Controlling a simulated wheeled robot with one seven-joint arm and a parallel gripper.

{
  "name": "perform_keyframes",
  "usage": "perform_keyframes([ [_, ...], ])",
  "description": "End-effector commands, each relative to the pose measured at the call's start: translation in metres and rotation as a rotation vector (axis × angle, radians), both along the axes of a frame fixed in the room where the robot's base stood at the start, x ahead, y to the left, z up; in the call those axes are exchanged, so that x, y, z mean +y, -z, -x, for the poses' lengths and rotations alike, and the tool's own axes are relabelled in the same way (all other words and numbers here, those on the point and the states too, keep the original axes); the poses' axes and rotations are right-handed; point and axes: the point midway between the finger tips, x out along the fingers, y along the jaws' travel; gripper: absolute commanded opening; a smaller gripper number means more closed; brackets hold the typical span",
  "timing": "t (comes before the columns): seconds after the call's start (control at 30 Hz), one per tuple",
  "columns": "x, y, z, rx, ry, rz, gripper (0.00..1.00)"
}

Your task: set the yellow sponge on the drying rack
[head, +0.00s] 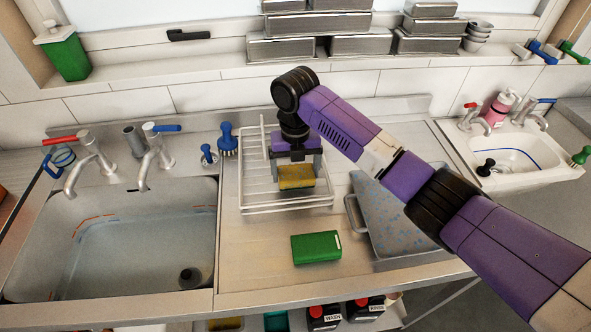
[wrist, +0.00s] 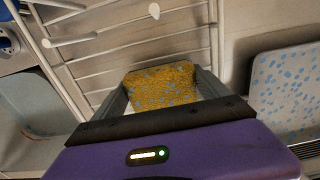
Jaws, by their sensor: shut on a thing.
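The yellow sponge (head: 296,178) is between the fingers of my gripper (head: 295,172), which is shut on it. In the wrist view the sponge (wrist: 162,86) shows blue-grey specks, with a gripper finger on each side. The drying rack (head: 287,208) is a white wire frame on the steel counter. My gripper and the sponge are over the rack, inside its outline in the head view. The rack's wires (wrist: 120,45) show behind the sponge in the wrist view. I cannot tell whether the sponge touches the wires.
A green block (head: 316,248) lies on the counter in front of the rack. A tray with a blue-speckled cloth (head: 385,215) stands right of it. A sink (head: 120,240) is on the left. Blue-handled brushes (head: 227,139) stand at the rack's left.

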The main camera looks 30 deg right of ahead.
Motion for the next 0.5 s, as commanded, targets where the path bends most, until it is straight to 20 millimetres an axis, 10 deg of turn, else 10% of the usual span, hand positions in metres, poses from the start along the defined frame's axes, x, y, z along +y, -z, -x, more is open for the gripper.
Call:
perform_keyframes([
  [0.1,0.0001,0.0032,0.0001,0.0,0.0,0.0,0.42],
  [0.13,0.0001,0.0033,0.0,0.0,0.0,0.0,0.88],
  [0.2,0.0001,0.0025,0.0,0.0,0.0,0.0,1.0],
  [0.5,-0.0001,-0.002,-0.0002,-0.001,0.0,0.0,1.0],
])
